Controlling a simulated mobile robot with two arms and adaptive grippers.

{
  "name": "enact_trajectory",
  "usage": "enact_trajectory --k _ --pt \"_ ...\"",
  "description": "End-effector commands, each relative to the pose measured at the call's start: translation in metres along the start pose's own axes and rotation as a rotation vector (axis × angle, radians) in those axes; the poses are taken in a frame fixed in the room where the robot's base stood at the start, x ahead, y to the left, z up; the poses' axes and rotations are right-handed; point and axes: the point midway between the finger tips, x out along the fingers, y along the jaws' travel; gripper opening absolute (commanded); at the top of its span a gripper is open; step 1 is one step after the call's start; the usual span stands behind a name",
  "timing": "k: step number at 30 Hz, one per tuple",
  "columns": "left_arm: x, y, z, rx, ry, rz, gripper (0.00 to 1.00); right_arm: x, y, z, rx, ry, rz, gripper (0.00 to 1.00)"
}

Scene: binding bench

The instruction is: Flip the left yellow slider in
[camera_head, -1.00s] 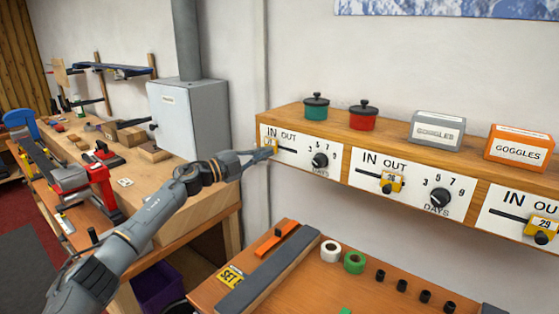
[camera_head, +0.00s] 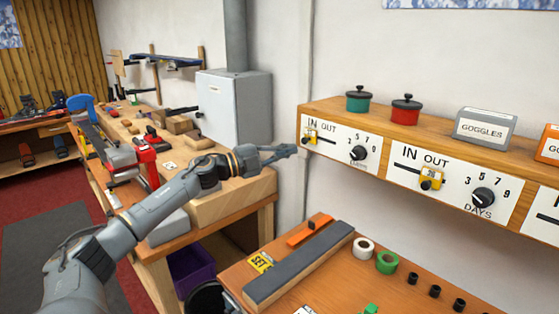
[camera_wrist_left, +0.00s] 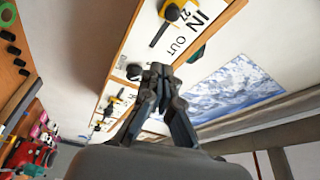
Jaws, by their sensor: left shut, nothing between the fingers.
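The left yellow slider (camera_head: 311,136) is at the left end of its slot, under the word IN, on the leftmost white panel (camera_head: 342,149). In the left wrist view the yellow slider (camera_wrist_left: 173,11) is near the top, beside the word IN, with the dark slot running away from it. My left gripper (camera_head: 287,151) is shut and empty. It is to the left of the panel and apart from the slider. Its closed fingers (camera_wrist_left: 158,74) fill the middle of the wrist view. My right gripper is not in view.
A second yellow slider (camera_head: 430,178) is under OUT on the middle panel, beside a black dial (camera_head: 482,198). Teal (camera_head: 358,99) and red (camera_head: 405,109) pots and a grey goggles box (camera_head: 484,128) stand on the shelf. A wooden bench (camera_head: 240,198) is below my left arm.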

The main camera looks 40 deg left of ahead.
Motion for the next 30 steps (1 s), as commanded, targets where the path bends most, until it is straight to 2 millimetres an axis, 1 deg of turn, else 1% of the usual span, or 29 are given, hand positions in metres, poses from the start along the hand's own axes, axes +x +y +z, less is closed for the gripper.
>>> enact_trajectory --k 1,3,9,30 --pt "-0.006 0.004 0.002 -0.001 -0.003 0.004 0.00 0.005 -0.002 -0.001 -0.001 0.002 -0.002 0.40" --pt "-0.011 0.004 0.002 -0.001 -0.002 0.003 0.00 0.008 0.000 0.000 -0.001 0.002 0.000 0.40" --pt "-0.019 0.001 0.001 -0.001 -0.001 0.001 0.00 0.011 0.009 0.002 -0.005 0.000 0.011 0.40" --pt "-0.020 0.000 0.000 -0.001 0.000 0.000 0.00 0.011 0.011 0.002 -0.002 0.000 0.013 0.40"
